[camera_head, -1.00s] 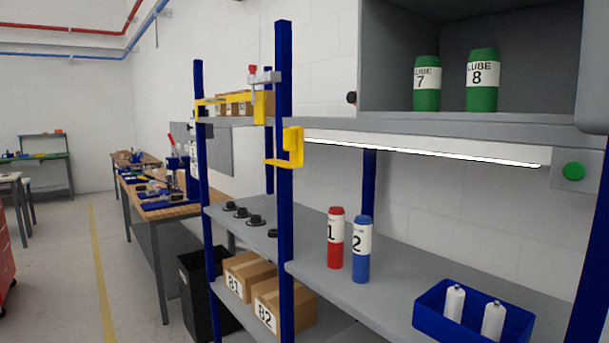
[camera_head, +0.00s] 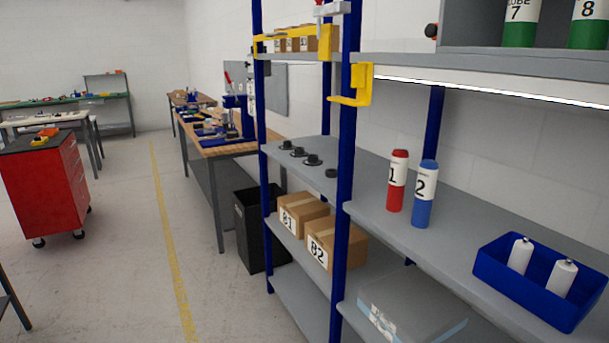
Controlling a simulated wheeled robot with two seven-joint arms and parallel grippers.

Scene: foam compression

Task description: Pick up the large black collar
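Several small black collars stand in a row on the grey middle shelf (camera_head: 378,200), left of the blue upright. A black ring-like piece (camera_head: 331,173) lies beside the upright, a little nearer me. They are small in the picture, so exact sizes are hard to tell. Neither of my grippers is in view.
Red bottle 1 (camera_head: 397,182), blue bottle 2 (camera_head: 425,195) and a blue bin (camera_head: 490,265) with white bottles share the shelf. Boxes 81 (camera_head: 303,207) and 82 (camera_head: 338,235) sit below. A black bin (camera_head: 247,225) and red cart (camera_head: 45,195) stand left. Floor between is open.

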